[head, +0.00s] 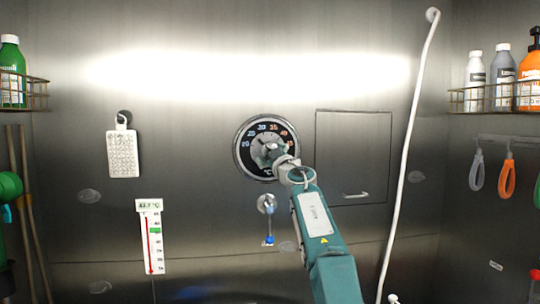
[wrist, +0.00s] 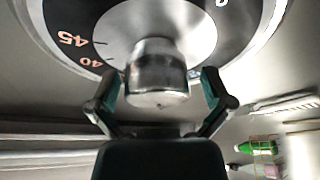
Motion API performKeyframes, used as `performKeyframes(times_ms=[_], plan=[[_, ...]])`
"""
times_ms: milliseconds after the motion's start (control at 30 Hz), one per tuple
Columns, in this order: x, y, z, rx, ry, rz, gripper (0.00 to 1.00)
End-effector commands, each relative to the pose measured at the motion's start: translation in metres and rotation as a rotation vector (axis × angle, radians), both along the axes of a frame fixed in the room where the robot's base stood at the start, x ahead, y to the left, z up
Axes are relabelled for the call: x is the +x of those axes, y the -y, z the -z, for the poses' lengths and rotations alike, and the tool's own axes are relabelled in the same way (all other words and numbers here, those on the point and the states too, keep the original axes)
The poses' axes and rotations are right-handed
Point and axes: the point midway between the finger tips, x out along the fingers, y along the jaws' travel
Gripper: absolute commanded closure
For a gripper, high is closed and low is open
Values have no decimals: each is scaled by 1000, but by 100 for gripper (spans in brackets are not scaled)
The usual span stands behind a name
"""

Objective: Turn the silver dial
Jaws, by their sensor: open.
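The silver dial (head: 266,148) is a round wall dial with a black temperature scale marked °C, in the middle of the metal back wall in the head view. In the wrist view its silver knob (wrist: 157,70) stands out from the dial face, with the figures 45 and 40 at its left. My gripper (wrist: 160,98) is open, with one finger on each side of the knob. I cannot tell whether the fingers touch it. In the head view my gripper (head: 281,152) covers the dial's right part.
A small lever with a blue tip (head: 269,239) hangs just below the dial. A square panel (head: 352,130) with a handle is at its right, and a white hose (head: 411,130) runs farther right. A thermometer (head: 151,240) and a white tag (head: 123,154) are at the left.

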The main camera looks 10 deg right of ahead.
Motion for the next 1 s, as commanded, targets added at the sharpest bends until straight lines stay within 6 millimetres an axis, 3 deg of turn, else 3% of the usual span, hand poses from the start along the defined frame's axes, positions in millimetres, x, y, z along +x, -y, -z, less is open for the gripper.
performKeyframes(times_ms=[467,1000], plan=[[-10,1,5,1,-3,-1,0],[-55,13,5,1,-2,0,0]])
